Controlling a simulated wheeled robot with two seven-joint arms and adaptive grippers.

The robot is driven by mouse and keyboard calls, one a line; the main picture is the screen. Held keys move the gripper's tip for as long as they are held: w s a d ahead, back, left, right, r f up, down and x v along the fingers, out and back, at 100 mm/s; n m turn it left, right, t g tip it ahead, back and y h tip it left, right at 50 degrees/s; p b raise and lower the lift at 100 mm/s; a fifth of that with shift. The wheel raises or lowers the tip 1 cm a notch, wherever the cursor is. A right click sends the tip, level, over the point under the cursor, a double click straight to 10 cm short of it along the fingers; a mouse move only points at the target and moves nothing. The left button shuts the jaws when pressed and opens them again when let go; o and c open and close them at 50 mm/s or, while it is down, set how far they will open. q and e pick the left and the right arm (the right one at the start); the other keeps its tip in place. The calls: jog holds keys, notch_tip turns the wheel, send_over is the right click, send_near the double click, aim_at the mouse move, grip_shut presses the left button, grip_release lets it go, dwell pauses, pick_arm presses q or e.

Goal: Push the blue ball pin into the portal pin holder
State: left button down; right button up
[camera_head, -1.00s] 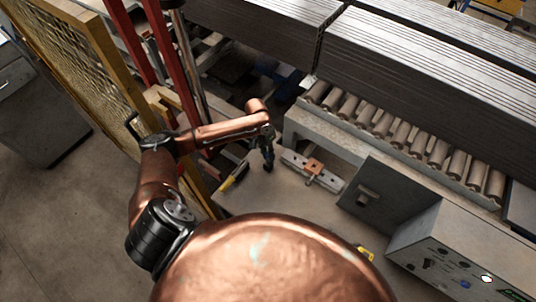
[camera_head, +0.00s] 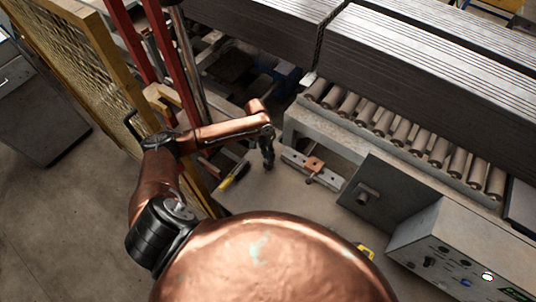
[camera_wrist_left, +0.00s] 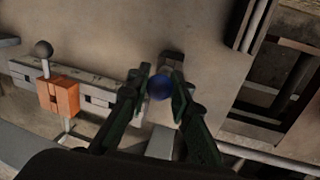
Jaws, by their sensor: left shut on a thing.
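A blue ball pin's ball (camera_wrist_left: 159,87) sits between the fingertips of my left gripper (camera_wrist_left: 160,78) in the wrist view. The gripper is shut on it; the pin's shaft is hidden. In the head view my left gripper (camera_head: 268,163) is low over the bench, just left of a pale metal bar (camera_head: 328,178) with an orange block (camera_head: 314,164) on it. The wrist view shows this orange block (camera_wrist_left: 59,97) left of the gripper, with a grey-balled pin (camera_wrist_left: 42,49) through it. I cannot tell which part is the portal pin holder. My right gripper is not in view.
A roller conveyor (camera_head: 400,135) stands behind the bar. A grey control box (camera_head: 450,255) is at the lower right. A yellow-handled tool (camera_head: 235,176) lies left of the gripper. A yellow mesh fence (camera_head: 75,70) and red posts (camera_head: 180,75) bound the left side.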

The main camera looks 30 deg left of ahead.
pick_arm(q)
jog(key=shift+f, duration=0.35)
jog(key=c, duration=1.7)
grip_release()
jog(key=shift+o, duration=0.2)
jog(key=shift+r, duration=0.1)
jog(key=v, duration=1.1)
jog(key=shift+r, duration=0.35)
jog(key=shift+a, duration=0.1)
